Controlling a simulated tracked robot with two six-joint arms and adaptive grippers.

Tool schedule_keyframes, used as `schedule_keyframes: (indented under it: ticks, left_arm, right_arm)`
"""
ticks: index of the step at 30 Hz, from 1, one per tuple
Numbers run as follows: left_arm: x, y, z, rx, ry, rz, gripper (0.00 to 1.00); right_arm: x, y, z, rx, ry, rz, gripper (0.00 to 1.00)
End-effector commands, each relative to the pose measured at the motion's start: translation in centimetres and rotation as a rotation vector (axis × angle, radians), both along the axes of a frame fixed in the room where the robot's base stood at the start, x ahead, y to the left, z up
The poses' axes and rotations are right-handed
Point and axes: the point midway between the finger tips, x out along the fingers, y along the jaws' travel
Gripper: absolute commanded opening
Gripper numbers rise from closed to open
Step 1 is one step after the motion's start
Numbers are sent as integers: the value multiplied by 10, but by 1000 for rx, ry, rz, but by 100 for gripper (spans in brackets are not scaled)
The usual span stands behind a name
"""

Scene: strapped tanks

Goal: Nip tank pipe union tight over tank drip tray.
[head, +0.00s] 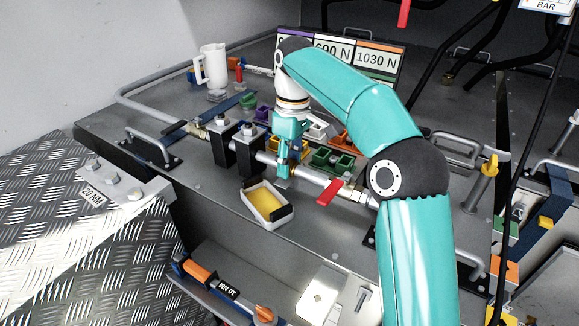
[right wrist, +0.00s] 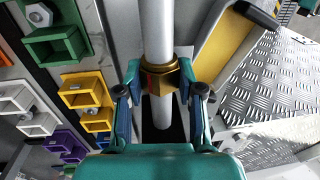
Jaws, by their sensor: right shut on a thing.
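The brass tank pipe union (right wrist: 159,77) sits on a pale straight pipe in the right wrist view and has a red mark on its face. My right gripper (right wrist: 160,84) is shut on it, with one finger on each side. In the head view my right gripper (head: 285,172) points down at the pipe and hides most of the union. The tank drip tray (head: 251,209) is a white tray with a yellow inside and dark ends, on the deck just in front of the pipe. It also shows in the right wrist view (right wrist: 237,47). My left gripper is not in view.
A red valve lever (head: 330,192) stands on the pipe right of the gripper. Two black pipe blocks (head: 243,155) stand to the left. Coloured bins (head: 333,160) lie behind the pipe. A white mug (head: 213,66) is at the back. An orange-handled tool (head: 200,277) lies below in front.

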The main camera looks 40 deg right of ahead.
Motion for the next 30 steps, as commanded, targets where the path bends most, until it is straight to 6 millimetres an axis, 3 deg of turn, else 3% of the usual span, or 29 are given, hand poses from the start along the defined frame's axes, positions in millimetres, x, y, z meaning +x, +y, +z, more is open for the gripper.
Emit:
schedule_keyframes:
  ticks: [6,16,24,25,30]
  left_arm:
    - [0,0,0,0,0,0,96]
    - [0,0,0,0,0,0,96]
    - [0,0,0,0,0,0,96]
    - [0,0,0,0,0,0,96]
    - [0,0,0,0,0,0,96]
  right_arm:
    - [1,-1,0,21,7,-2,0]
    - [2,-3,-1,211,83,-3,0]
    - [2,-3,0,226,90,0,0]
    - [2,-3,0,225,90,0,39]
    - [1,-3,0,224,91,0,67]
